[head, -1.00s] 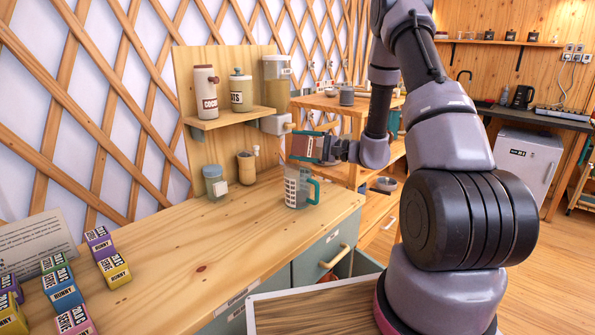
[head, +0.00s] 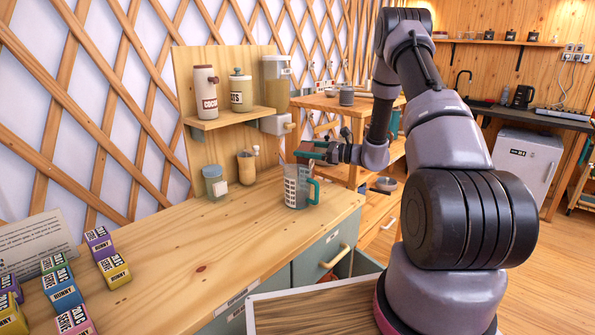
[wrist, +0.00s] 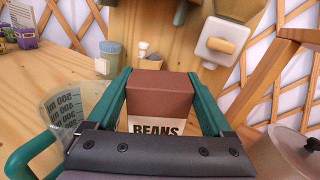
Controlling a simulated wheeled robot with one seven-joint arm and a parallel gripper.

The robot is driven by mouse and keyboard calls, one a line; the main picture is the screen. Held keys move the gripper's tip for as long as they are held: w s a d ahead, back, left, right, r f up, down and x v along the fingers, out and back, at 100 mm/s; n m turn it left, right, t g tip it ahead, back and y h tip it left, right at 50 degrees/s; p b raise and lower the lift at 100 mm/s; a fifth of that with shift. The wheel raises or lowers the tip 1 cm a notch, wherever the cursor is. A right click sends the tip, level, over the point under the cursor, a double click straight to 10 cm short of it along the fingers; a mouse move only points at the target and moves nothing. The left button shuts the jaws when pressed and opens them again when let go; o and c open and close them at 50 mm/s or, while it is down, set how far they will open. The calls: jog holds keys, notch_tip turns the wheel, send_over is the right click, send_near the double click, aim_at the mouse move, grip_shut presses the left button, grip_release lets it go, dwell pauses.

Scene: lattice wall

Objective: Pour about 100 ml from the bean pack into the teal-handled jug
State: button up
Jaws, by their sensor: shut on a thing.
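The bean pack (wrist: 160,100), a brown box with a white BEANS label, is held between the teal fingers of my gripper (wrist: 160,84) in the wrist view. The clear jug with a teal handle (head: 297,187) stands upright on the counter just below. It also shows at the left in the wrist view (wrist: 72,108), with its volume marks visible. The jug looks darker inside, but its fill level is unclear. My fingers partly hide the pack.
Small boxes sit front left; the middle counter is clear.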

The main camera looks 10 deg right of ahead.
jog(key=shift+m, duration=0.9)
jog(key=w+d+f, duration=0.1)
jog(key=w+f, duration=0.1)
jog(key=w, duration=0.1)
jog(key=shift+d+f, duration=0.15)
jog(key=shift+d, duration=0.2)
